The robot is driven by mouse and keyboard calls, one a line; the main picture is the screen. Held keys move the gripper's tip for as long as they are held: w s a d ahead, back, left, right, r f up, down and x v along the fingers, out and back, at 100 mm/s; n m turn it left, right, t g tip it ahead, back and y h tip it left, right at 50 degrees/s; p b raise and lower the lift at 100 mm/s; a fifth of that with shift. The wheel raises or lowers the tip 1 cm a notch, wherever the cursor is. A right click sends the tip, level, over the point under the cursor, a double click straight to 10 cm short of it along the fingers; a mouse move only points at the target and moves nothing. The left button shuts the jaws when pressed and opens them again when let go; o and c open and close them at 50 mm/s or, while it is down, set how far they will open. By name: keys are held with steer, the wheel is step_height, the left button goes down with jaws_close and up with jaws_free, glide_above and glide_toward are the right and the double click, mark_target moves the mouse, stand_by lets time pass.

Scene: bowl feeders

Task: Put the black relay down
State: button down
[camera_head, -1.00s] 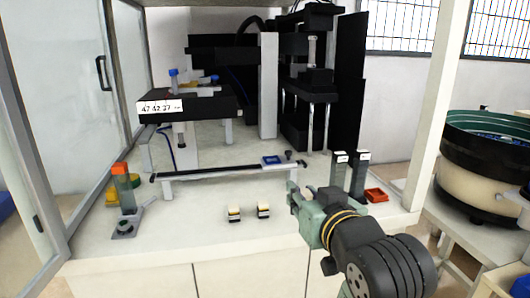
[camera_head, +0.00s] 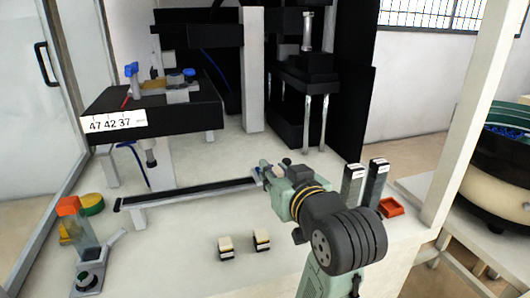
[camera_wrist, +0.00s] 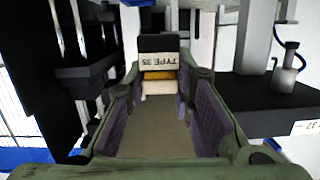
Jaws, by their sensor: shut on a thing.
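My gripper (camera_wrist: 158,80) is shut on the black relay (camera_wrist: 158,44), a small block with a black top, a "TYPE 35" label and an orange and white lower part. It sits between the purple-padded fingertips. In the head view, my gripper (camera_head: 270,172) is at the right end of the dark rail (camera_head: 180,191), mostly covering the blue tray there. The relay is hidden or too small to make out in the head view. I cannot tell whether it touches anything below.
Two small cream-and-black blocks, a left one (camera_head: 227,249) and a right one (camera_head: 262,240), stand on the bench in front. Two dark upright holders (camera_head: 375,182) and a red tray (camera_head: 391,207) are at right. A black press (camera_head: 305,75) stands behind.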

steer(key=shift+w+a+r+p, duration=0.1)
steer(key=shift+w+r+p, duration=0.3)
steer(key=shift+p, duration=0.35)
steer(key=p+x, duration=0.1)
steer(key=x, duration=0.3)
steer(key=d+p+x, duration=0.1)
steer(key=x, duration=0.3)
steer(key=w+d+p+x, duration=0.1)
steer(key=x, duration=0.4)
steer(key=shift+s+d+r, duration=0.1)
steer(key=shift+d+r, duration=0.05)
steer(key=shift+d, duration=0.15)
steer(key=shift+f+p, duration=0.4)
steer(key=shift+f, duration=1.4)
steer(key=shift+f, duration=0.2)
steer(key=c, duration=1.4)
jaws_free()
steer(key=shift+r, duration=0.1)
